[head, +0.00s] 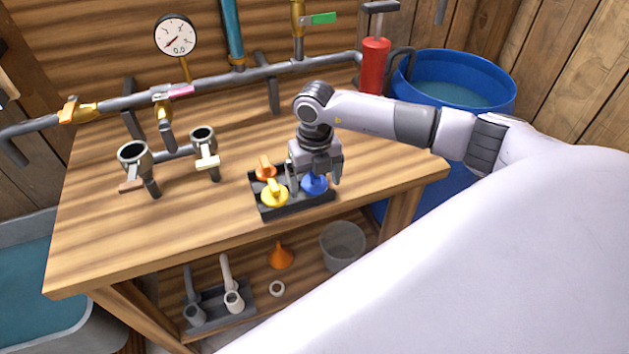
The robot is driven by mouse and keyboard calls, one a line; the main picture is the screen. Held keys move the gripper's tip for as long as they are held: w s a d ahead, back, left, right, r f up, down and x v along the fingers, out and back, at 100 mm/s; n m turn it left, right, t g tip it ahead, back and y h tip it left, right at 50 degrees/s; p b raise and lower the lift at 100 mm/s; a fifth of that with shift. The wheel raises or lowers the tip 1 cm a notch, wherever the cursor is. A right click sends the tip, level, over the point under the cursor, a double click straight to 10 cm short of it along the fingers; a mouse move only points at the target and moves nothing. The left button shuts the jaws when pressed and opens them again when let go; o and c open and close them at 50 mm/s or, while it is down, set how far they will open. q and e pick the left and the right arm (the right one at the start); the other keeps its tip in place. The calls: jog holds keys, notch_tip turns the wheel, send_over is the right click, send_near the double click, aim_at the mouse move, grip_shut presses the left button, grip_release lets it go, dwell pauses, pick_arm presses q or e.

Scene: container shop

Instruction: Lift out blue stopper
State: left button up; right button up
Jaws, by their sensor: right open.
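The blue stopper (314,184) sits in a dark tray (290,208) on the wooden table, at the tray's right side. A yellow stopper (273,194) and an orange stopper (265,169) stand in the same tray to its left. My right gripper (315,184) points down over the blue stopper, with its fingers open on either side of it. The gripper hides the stopper's upper part, and I cannot tell whether the fingers touch it. My left gripper is not in view.
Two pipe cups (202,137) with handles stand on the table (110,220) at the left. A pipe with a gauge (175,35) and valves runs along the back. A red cylinder (374,65) and a blue barrel (455,80) are at the back right. The table's front left is clear.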

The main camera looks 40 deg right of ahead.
jog(key=c, duration=1.2)
jog(key=shift+o, duration=0.2)
jog(key=shift+r, duration=0.1)
